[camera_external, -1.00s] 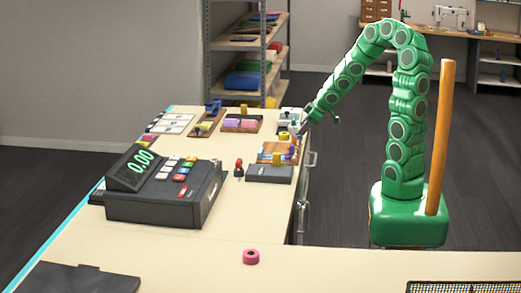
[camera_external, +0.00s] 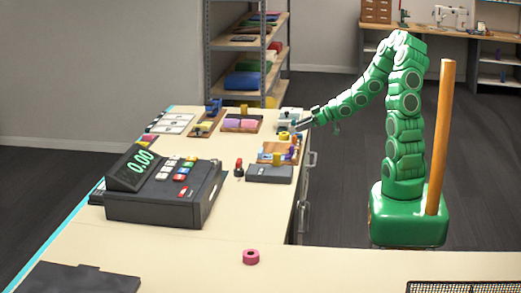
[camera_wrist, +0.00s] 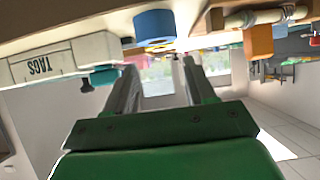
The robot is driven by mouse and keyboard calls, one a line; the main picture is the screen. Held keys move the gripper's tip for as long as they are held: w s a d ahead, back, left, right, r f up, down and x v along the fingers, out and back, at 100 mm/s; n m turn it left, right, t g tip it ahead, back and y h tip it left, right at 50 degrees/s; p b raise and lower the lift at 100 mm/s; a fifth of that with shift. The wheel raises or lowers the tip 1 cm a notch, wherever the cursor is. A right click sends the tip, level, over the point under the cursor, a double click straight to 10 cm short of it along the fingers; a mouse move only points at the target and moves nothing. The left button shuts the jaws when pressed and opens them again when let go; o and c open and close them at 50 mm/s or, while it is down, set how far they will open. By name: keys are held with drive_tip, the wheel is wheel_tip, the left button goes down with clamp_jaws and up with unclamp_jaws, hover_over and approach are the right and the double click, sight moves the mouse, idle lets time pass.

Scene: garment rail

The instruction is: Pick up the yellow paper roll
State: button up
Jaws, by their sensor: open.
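A small yellow roll (camera_external: 284,135) lies near the right edge of the counter, in the external view. My gripper (camera_external: 303,124) is just to the right of it and a little beyond, low over the counter edge. The wrist view shows my gripper (camera_wrist: 160,72) open, with nothing between its two fingers. A blue roll (camera_wrist: 155,27) with a pale core shows ahead of the fingers there. I cannot make out a yellow roll in the wrist view.
A wooden tray (camera_external: 267,153) of small items and a dark box (camera_external: 262,175) sit nearer the camera. A cash register (camera_external: 165,195) stands left. A TAGS box (camera_wrist: 75,57) and an orange block (camera_wrist: 258,40) flank the blue roll.

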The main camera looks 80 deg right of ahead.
sight(284, 133)
drive_tip(key=shift+x, duration=3.85)
drive_tip(key=shift+s, duration=0.1)
drive_tip(key=shift+c, duration=0.2)
drive_tip(key=c, duration=0.7)
drive_tip(key=shift+o, duration=0.2)
